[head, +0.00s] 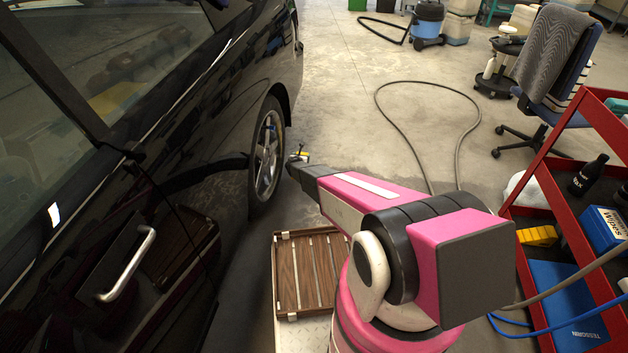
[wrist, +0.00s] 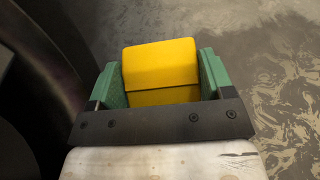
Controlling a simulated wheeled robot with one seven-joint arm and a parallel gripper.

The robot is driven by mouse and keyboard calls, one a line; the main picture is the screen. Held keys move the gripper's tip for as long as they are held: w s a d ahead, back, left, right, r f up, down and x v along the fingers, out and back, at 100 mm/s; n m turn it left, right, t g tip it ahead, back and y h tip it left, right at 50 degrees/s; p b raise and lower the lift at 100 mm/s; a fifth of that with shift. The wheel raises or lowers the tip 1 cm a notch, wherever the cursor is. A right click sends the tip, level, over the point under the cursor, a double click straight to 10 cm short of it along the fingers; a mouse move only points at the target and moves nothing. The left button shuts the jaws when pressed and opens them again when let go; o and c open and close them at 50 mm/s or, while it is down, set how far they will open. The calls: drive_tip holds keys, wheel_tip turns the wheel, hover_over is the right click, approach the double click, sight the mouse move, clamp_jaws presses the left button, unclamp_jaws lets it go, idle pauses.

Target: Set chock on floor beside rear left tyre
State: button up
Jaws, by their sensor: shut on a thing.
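The yellow chock (wrist: 160,66) sits between the two green fingers of my gripper (wrist: 160,88), which is shut on it. In the head view the chock is a small yellow patch (head: 304,154) at the far end of my arm, mostly hidden by it. The tyre (head: 267,157) of the black car is just left of the chock in that view, with a gap that is hard to judge. A dark rounded surface, likely the tyre (wrist: 40,75), fills the left of the wrist view. I cannot tell whether the chock touches the floor.
The black car (head: 150,150) fills the left side. A wooden slatted tray (head: 278,275) is close below my arm. A red shelf cart (head: 545,190) stands at the right, near an office chair (head: 550,85). A hose (head: 380,90) loops over otherwise open concrete floor (head: 335,110).

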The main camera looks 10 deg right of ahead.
drive_tip(key=f, duration=0.2)
drive_tip(key=w+f, duration=0.1)
drive_tip(key=shift+d+f, duration=0.25)
drive_tip(key=shift+f, duration=0.1)
drive_tip(key=shift+w+d+f, duration=1.15)
drive_tip(key=shift+d+f, duration=0.25)
drive_tip(key=shift+f, duration=0.3)
drive_tip(key=shift+w+d+f, duration=1.1)
drive_tip(key=shift+d+f, duration=0.3)
drive_tip(key=shift+f, duration=0.35)
drive_tip(key=shift+w+d+f, duration=1.15)
drive_tip(key=shift+d+f, duration=0.25)
drive_tip(key=shift+f, duration=0.3)
drive_tip(key=shift+f, duration=0.15)
drive_tip(key=o, duration=1.3)
